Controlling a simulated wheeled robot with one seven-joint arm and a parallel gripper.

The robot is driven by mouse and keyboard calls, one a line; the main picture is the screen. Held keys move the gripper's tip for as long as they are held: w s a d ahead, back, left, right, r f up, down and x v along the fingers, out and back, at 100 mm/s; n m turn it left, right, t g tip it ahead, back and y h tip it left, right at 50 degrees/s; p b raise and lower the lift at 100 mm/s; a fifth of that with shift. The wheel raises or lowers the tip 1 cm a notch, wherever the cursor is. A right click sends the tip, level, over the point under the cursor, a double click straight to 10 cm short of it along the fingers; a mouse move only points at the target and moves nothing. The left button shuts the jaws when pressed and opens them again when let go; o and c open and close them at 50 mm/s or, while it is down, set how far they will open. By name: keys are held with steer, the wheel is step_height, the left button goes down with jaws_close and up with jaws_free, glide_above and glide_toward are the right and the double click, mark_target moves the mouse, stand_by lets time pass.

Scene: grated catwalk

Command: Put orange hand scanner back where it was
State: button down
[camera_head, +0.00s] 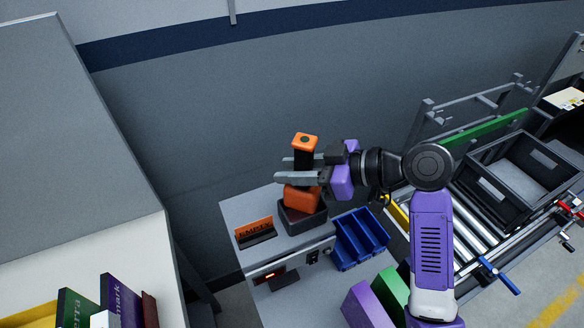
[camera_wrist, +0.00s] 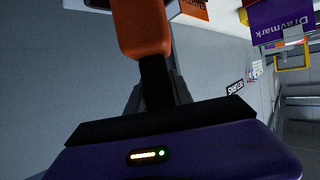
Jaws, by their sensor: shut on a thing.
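The orange hand scanner (camera_head: 305,142) is upright, with an orange top, a black handle and an orange lower part. My gripper (camera_head: 296,170) comes in from the right and is shut on the scanner's black handle. The scanner's lower part is at a dark cradle (camera_head: 302,219) on the grey stand; I cannot tell whether it is fully seated or just above. In the wrist view the scanner's orange end (camera_wrist: 140,28) and black handle (camera_wrist: 156,82) show between the fingers.
An orange sign (camera_head: 254,231) stands left of the cradle on the grey stand (camera_head: 228,213). Blue bins (camera_head: 361,238) sit to its right. A roller conveyor (camera_head: 470,222) with a dark crate (camera_head: 500,185) is at the right. Books (camera_head: 120,300) stand at the lower left.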

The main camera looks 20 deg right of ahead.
steer(key=shift+f, duration=0.1)
steer(key=c, duration=1.1)
jaws_free()
steer(key=shift+r+p, duration=0.3)
steer(key=shift+r, duration=0.05)
steer(key=b+v, duration=0.1)
steer(key=v, duration=1.1)
steer(key=shift+r, duration=0.2)
